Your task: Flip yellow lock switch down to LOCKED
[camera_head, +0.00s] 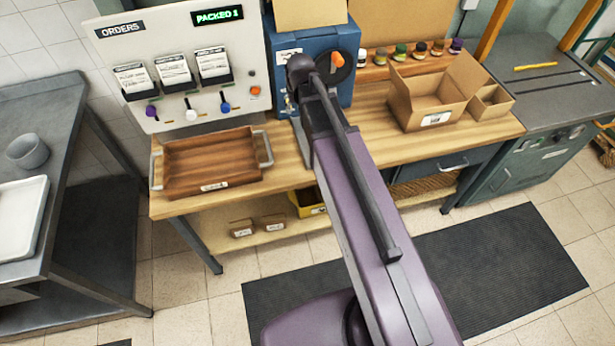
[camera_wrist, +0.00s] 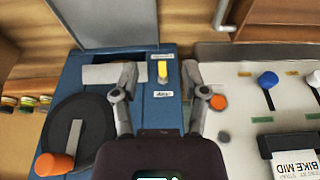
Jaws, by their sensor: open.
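The yellow lock switch (camera_wrist: 163,72) is a small lever on the front of a blue cabinet (camera_head: 310,42), with a small pale label on each side of it. The label words are too blurred to read surely. In the wrist view my gripper (camera_wrist: 160,74) is open, its two fingers on either side of the switch with a gap to each. I cannot tell how far the fingertips are from the panel.
The cabinet's black disc (camera_wrist: 78,130) has an orange crank knob (camera_head: 337,58). Beside it, the white orders panel (camera_head: 110,48) has coloured levers and an orange button (camera_wrist: 218,102). A wooden tray (camera_head: 212,150) and cardboard box (camera_head: 405,105) stand on the bench.

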